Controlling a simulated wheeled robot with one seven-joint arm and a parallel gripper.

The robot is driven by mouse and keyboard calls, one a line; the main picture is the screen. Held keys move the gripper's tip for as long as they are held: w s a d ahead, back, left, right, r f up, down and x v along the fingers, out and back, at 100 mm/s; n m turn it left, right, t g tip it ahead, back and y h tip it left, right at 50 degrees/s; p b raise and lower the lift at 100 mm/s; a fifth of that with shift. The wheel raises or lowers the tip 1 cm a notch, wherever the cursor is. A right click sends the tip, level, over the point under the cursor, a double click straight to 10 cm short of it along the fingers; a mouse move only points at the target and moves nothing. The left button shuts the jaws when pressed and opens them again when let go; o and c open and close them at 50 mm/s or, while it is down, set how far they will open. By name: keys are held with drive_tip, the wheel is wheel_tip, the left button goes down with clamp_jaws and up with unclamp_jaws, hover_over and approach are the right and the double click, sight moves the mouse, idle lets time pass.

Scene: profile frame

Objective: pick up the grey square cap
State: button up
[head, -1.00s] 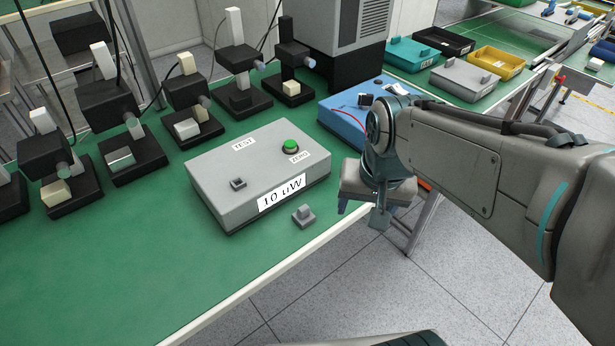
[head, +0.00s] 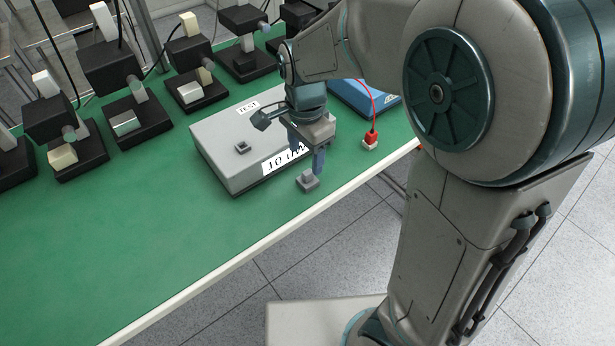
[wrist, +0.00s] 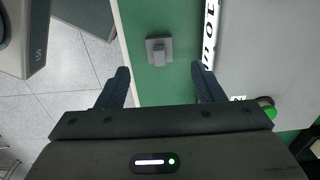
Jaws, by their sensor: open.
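The grey square cap (head: 308,181) lies on the green bench top near its front edge, just in front of the grey test box (head: 222,160). It has a square base with a smaller raised block on top. In the wrist view the cap (wrist: 159,50) sits ahead of my fingertips, between their lines. My gripper (head: 307,160) is open and empty, pointing down above the cap. Its two fingers also show in the wrist view (wrist: 163,82), apart from the cap.
The test box, with a small dark switch (head: 243,147) on top, stands close beside the cap. Several black fixtures (head: 140,118) line the back. Bare green bench (head: 110,230) lies to the left.

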sight(308, 172)
drive_tip(key=f, duration=0.7)
drive_tip(key=shift+w+d+f, duration=0.1)
drive_tip(key=shift+d+f, duration=0.1)
drive_tip(key=shift+d, duration=0.05)
drive_tip(key=c, duration=1)
